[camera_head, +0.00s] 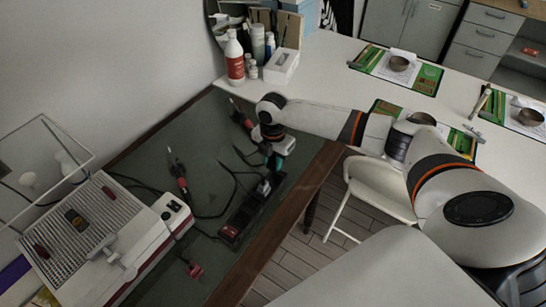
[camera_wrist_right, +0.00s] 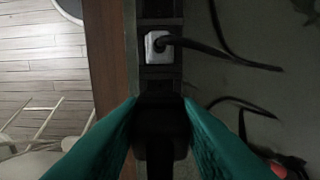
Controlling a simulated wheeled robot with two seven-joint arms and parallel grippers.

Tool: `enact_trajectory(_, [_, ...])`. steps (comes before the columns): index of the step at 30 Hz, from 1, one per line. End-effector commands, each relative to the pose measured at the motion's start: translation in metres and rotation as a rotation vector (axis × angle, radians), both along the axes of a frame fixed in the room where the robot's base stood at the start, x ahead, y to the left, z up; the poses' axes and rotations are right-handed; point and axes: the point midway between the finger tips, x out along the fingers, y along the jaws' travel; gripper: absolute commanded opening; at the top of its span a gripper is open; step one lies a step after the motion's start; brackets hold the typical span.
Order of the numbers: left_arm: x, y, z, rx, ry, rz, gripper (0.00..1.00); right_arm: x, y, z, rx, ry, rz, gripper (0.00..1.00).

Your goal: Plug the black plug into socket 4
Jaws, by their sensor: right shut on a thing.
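The black power strip (camera_head: 243,214) lies along the right side of the dark green bench top; it also shows in the right wrist view (camera_wrist_right: 160,73). A white plug (camera_wrist_right: 158,47) with a black cord sits in one of its sockets. My right gripper (camera_head: 276,160) is over the strip's far end. In the right wrist view its teal fingers are shut on the black plug (camera_wrist_right: 160,135), a dark shape in line with the strip. Whether the plug touches a socket is too dark to tell. Socket numbers cannot be read. My left gripper is not in view.
A white and red ribbed machine (camera_head: 125,240) stands at the left. Red-handled tools (camera_head: 178,172) and loose black cords lie on the bench. A bottle (camera_head: 235,60) and a tissue box (camera_head: 282,66) stand on the white table behind. A wooden edge (camera_head: 265,262) borders the bench.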

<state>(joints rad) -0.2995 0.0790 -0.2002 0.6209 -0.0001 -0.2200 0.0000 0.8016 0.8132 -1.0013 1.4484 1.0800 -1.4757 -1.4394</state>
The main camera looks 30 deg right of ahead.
Motion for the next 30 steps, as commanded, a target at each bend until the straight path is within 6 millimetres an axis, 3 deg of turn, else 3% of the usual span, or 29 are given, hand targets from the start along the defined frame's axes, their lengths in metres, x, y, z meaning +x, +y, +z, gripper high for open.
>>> enact_trajectory(17, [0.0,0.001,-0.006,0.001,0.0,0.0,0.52,0.0,-0.001,-0.006,0.0,-0.001,0.015,0.1])
enact_trajectory(30, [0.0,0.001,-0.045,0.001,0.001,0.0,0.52,0.0,-0.001,-0.044,0.0,-0.002,0.014,0.1])
